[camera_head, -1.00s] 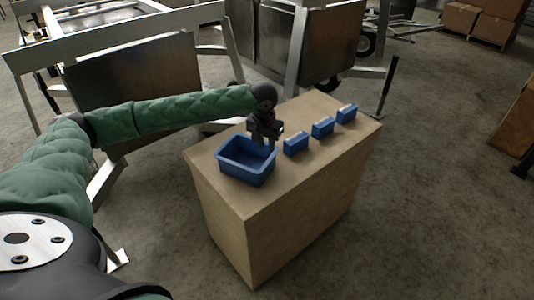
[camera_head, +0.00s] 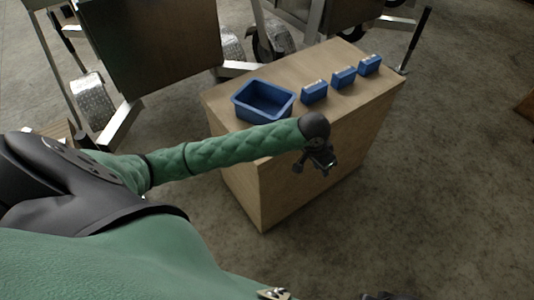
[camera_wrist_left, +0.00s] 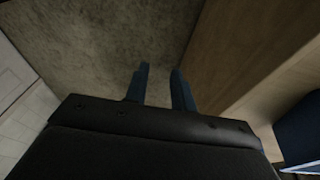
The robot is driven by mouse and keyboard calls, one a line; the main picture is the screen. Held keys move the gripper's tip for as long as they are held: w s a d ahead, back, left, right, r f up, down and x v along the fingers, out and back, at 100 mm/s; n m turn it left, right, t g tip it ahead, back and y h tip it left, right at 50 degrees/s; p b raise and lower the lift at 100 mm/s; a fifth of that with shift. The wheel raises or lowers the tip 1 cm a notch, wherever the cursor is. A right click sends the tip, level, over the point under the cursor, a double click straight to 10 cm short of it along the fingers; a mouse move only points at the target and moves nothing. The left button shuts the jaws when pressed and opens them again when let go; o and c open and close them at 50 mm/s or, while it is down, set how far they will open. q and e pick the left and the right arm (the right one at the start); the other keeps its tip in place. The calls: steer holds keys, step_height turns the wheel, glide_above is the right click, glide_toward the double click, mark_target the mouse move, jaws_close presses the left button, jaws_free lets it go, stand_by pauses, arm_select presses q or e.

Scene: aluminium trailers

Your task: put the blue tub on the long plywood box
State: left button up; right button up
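The blue tub (camera_head: 240,108) is empty and upright on top of a plywood box (camera_head: 298,188), at its left end. I cannot tell whether this is the long plywood box the task names. My left gripper (camera_head: 322,166) is over the near side of this box, apart from the tub. In the left wrist view its two fingers (camera_wrist_left: 159,80) are apart with floor between them and nothing held. A plywood face (camera_wrist_left: 238,50) is close on their right. A dark blue thing at that view's lower right is cut off. My right gripper is not clearly seen.
Three small blue boxes (camera_head: 314,92) stand in a row right of the tub. Metal trailer frames with wheels (camera_head: 272,40) stand close behind the plywood box. A dark upright post (camera_head: 417,40) stands at its far right. The floor on the right is clear.

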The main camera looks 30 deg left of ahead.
arm_select(q)
steer(key=s+d+f+h, duration=0.1)
steer(key=s+d+f, duration=0.1)
steer(key=s, duration=0.4)
steer(key=s+d+f, duration=0.2)
steer(key=s+d, duration=0.1)
steer(key=s, duration=0.3)
steer(key=s+a+f+n+y, duration=0.1)
steer(key=s+a+f, duration=0.1)
steer(key=s, duration=0.6)
steer(key=s+a+f+n+y, duration=0.1)
steer(key=s+a+f, duration=0.1)
steer(key=s+a, duration=0.3)
steer(key=s, duration=0.2)
steer(key=shift+s+a+n, duration=0.15)
steer(key=shift+s+n, duration=0.2)
steer(key=shift+n, duration=0.05)
